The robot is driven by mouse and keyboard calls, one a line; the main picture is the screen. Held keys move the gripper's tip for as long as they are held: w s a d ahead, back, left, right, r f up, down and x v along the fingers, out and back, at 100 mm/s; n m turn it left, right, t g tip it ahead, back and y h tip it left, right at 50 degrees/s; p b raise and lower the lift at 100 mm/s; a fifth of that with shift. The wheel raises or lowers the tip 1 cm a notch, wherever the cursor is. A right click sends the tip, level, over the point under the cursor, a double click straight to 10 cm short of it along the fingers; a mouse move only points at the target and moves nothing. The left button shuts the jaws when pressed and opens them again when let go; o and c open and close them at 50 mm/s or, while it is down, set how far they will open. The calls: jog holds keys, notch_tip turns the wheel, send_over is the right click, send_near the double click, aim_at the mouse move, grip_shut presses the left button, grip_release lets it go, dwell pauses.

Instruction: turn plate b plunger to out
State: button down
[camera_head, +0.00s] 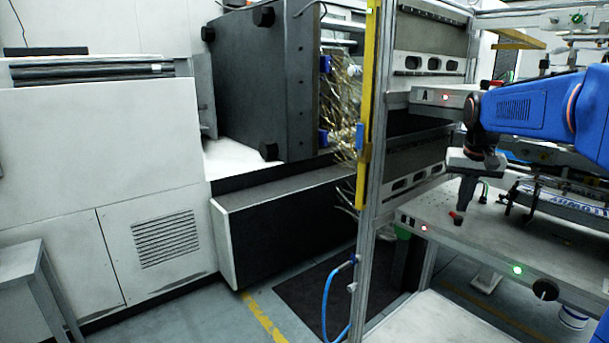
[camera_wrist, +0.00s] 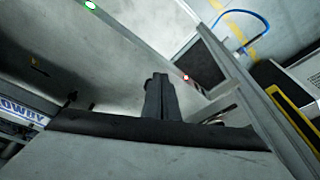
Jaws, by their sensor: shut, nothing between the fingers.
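My gripper (camera_head: 457,218) hangs pointing down from the blue arm, over the lower grey shelf plate (camera_head: 470,240). Its fingers are together with nothing between them. The shut fingers also show in the wrist view (camera_wrist: 158,98). The lower plate carries a red lamp (camera_head: 424,228) and a green lamp (camera_head: 517,270) on its front edge. A round black knob (camera_head: 545,289) sits right of the green lamp. I cannot read a letter B on this plate, and I cannot tell which part is its plunger. Small dark pegs (camera_head: 508,202) stand on the plate, apart from the gripper.
An upper plate marked A (camera_head: 424,95) has a red lamp. A metal post with a yellow strip (camera_head: 364,170) stands left of the shelves. A label roll or magazine with print (camera_head: 570,208) lies at the right. A blue hose (camera_head: 328,295) hangs by the post.

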jog(key=shift+w+d+x, duration=0.1)
jog(key=shift+d+x, duration=0.05)
jog(key=shift+x, duration=1.1)
jog(key=shift+w+d+x, duration=0.1)
jog(key=shift+d+x, duration=0.05)
jog(key=shift+x, duration=1.1)
jog(key=shift+w+d+x, duration=0.1)
jog(key=shift+d+x, duration=0.05)
jog(key=shift+x, duration=1.1)
jog(key=shift+r, duration=0.1)
jog(key=shift+w+d, duration=0.35)
jog(key=shift+w, duration=0.1)
jog(key=shift+s+a, duration=0.1)
jog(key=shift+s+a, duration=0.15)
jog(key=shift+s, duration=0.1)
notch_tip(320, 180, up, 6)
